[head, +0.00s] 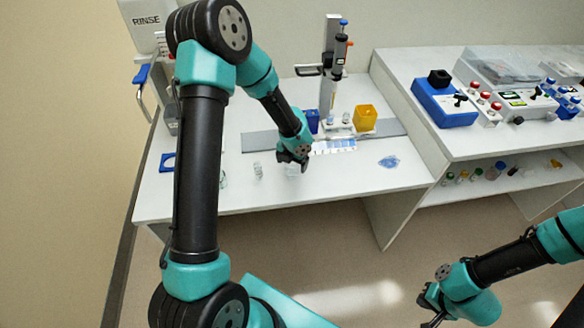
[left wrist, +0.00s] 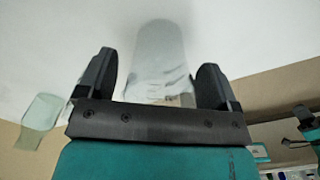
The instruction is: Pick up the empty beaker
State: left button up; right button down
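A clear, see-through beaker (left wrist: 160,55) stands out between the two dark fingers of my left gripper (left wrist: 162,80) in the left wrist view. Gaps show on both sides of it, so the fingers do not touch it. No contents can be made out in it. In the head view my left gripper (head: 292,158) is low over the bench, and the beaker (head: 293,169) shows only faintly below it. My right gripper (head: 430,306) is far from the bench at the lower right, with its fingers apart and nothing seen in it.
More clear glassware (head: 258,171) stands left of my left gripper; one piece (left wrist: 42,112) shows in the left wrist view.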

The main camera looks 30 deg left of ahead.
pick_arm(q)
jog(key=c, duration=0.8)
jog(key=shift+r, duration=0.1)
